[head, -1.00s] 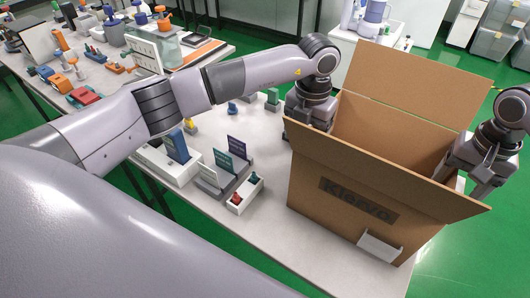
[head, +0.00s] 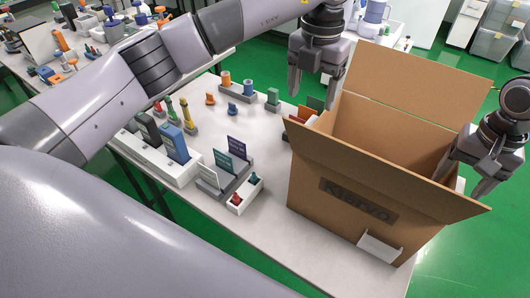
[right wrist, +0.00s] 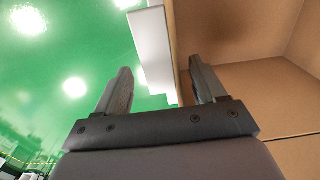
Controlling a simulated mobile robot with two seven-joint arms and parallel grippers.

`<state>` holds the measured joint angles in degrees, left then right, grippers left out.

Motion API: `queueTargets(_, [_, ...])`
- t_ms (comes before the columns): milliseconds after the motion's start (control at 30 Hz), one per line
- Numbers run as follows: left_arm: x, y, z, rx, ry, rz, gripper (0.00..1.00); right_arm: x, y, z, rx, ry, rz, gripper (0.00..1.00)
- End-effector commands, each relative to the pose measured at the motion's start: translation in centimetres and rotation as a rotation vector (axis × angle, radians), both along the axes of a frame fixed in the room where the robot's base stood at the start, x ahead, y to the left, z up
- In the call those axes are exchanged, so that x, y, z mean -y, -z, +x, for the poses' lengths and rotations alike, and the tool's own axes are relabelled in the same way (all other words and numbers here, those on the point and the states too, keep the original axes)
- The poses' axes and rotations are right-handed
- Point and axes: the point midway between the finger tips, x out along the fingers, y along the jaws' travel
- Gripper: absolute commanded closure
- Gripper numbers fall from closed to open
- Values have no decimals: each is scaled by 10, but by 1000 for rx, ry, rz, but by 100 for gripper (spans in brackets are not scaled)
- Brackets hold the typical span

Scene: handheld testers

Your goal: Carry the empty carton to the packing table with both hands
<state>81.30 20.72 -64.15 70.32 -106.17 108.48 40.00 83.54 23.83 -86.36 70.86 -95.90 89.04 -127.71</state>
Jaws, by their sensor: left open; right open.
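The brown carton (head: 345,228) stands upright with its flaps up on the near table's right end. A white bracket (head: 380,248) is on its front face. The visible inside looks empty; its bottom is hidden. My left gripper (head: 312,98) is open and empty, above the table just beyond the carton's left side, fingers pointing down. My right gripper (head: 461,187) is open at the carton's right wall. In the right wrist view, its fingers (right wrist: 160,88) straddle that wall, one outside and one inside, with a white piece (right wrist: 152,50) on the outside. I cannot tell which table is the packing table.
The near table (head: 255,235) holds coloured testers in stands (head: 180,155), a small white tray (head: 245,195) and several small coloured parts left of the carton. Another cluttered table (head: 215,55) is at the back left. A white table (head: 400,45) stands behind. Green floor (head: 450,255) is clear at right.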

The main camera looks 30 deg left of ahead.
Motion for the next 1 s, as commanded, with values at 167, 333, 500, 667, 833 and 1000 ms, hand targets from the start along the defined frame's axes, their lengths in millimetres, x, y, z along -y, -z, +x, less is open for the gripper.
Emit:
queueTargets(167, [0, 0, 0, 0, 0, 0, 27, 0, -40, 1, 5, 0, 2, 30])
queueTargets(333, [0, 1, 0, 0, 1, -1, 27, 0, -74, 1, 4, 1, 1, 30])
queueTargets(500, [0, 1, 0, 0, 1, -1, 27, 0, -96, 0, 2, 1, 1, 30])
queueTargets(667, [0, 1, 0, 0, 1, -1, 27, 0, -103, 0, 0, 0, 0, 30])
queueTargets(833, [0, 1, 0, 0, 1, -1, 27, 0, -103, 0, 0, 0, 0, 30])
queueTargets(1000, [0, 1, 0, 0, 1, -1, 27, 0, -103, 0, 0, 0, 0, 30])
